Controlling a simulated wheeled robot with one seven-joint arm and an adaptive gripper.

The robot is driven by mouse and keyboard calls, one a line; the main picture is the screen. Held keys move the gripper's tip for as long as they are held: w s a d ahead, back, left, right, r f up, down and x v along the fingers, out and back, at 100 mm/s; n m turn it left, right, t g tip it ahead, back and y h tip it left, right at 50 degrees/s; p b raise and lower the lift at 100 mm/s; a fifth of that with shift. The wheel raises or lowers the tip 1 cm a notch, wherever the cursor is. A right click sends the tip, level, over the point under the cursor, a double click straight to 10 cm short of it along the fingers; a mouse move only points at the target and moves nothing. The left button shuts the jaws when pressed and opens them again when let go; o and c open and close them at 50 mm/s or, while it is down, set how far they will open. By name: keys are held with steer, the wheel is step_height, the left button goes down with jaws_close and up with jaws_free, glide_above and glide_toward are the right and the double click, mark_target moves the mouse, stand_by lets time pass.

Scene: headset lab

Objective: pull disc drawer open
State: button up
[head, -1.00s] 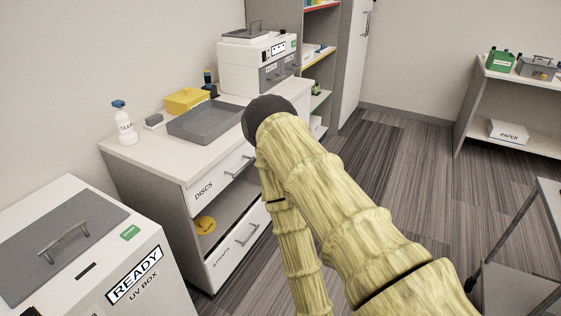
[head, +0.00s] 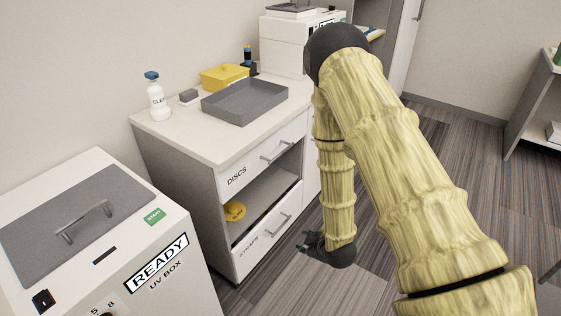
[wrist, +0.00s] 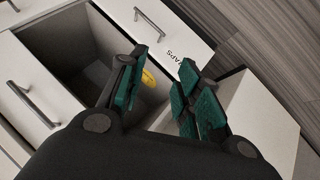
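The disc drawer (head: 252,160), a white front labelled DISCS, is the top drawer of the white cabinet and looks shut. Its grey bar handle (head: 277,152) is on the right part of the front. In the wrist view a white front with a bar handle (wrist: 33,105) at left seems to be this drawer, partly hidden by my gripper. My gripper (head: 313,241) hangs low beside the lower STRAPS drawer, below and right of the disc handle. In the wrist view my gripper (wrist: 160,86) has its green-padded fingers apart, with nothing between them.
An open shelf with a yellow item (head: 235,211) lies between the disc drawer and the STRAPS drawer (head: 265,235). A grey tray (head: 243,102), yellow box (head: 224,76) and bottle (head: 157,98) stand on top. The UV box (head: 100,235) is at lower left.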

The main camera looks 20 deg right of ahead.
steer(key=w+d+r+n+t+y+b, duration=0.1)
steer(key=w+r+n+t, duration=0.15)
steer(key=w, duration=0.35)
steer(key=w+d+r+n+t+b, duration=0.1)
steer(key=w+r+n, duration=0.1)
steer(key=w+r, duration=0.25)
steer(key=n+t+y+b, duration=0.2)
steer(key=n+t, duration=0.1)
steer(key=n, duration=0.4)
glide_toward(282, 154)
steer(key=x, duration=1)
steer(key=shift+w+f+p, duration=0.2)
steer(key=shift+w+p, duration=0.1)
steer(key=shift+w, duration=0.1)
jaws_close()
